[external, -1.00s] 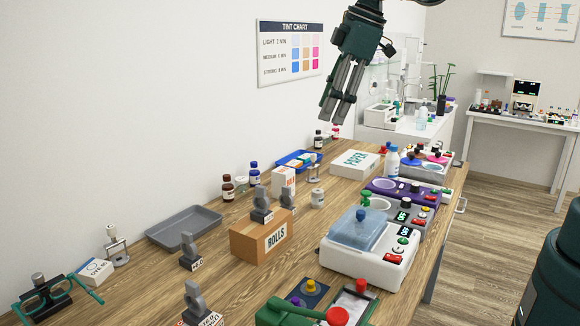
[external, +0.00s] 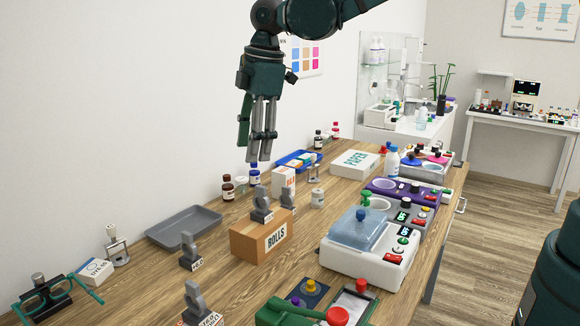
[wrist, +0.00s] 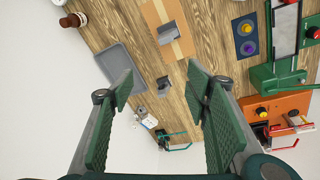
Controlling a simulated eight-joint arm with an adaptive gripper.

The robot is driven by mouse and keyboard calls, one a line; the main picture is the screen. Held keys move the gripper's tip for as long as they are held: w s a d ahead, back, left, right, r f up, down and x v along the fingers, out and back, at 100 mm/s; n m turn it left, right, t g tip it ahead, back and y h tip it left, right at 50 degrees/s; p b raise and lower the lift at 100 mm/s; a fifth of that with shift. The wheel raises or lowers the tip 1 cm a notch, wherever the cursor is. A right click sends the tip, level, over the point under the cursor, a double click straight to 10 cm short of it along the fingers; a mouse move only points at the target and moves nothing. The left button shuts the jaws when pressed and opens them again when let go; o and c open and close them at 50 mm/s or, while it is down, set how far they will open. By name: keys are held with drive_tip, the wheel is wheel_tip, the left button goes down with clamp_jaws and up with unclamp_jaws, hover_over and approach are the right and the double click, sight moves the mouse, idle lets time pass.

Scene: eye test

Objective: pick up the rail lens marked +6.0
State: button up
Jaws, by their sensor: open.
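Several grey rail lenses on small stands are in the external view. One stands on the bare wood (external: 190,250) beside the tray; its label looks like +6.0 but is too small to be sure. Another (external: 194,298) stands nearer the camera, and one (external: 262,203) sits on the cardboard box, with one (external: 288,197) behind it. My gripper (external: 262,160) is open and empty, pointing down high above the box's back edge. In the wrist view, the lens beside the tray (wrist: 163,86) shows between the open fingers (wrist: 160,90), well below them.
The cardboard ROLLS box (external: 258,241) is right of the lens by the tray. The grey tray (external: 184,228) lies behind that lens. Brown and blue bottles (external: 228,188) stand near the wall. A white machine (external: 345,262) is to the right. Green glasses (external: 45,293) lie front left.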

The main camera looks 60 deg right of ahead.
sight(186, 233)
drive_tip(key=w+a+f+n, duration=0.1)
drive_tip(key=w+a+f, duration=0.2)
drive_tip(key=a+f, duration=0.2)
drive_tip(key=w+a+f+n+g, duration=0.1)
drive_tip(key=w+a+f+n, duration=0.1)
drive_tip(key=a+f, duration=0.3)
drive_tip(key=w+a+f+n+g, duration=0.1)
drive_tip(key=w+a+f, duration=0.3)
drive_tip(key=f, duration=0.5)
drive_tip(key=shift+w+a+n+h+b, duration=0.2)
drive_tip(key=shift+a+n+h+b, duration=0.1)
drive_tip(key=shift+a+n, duration=0.4)
drive_tip(key=shift+a+f, duration=0.1)
drive_tip(key=shift+f, duration=0.05)
drive_tip(key=shift+f, duration=1.3)
drive_tip(key=shift+f, duration=0.1)
drive_tip(key=shift+f, duration=2.5)
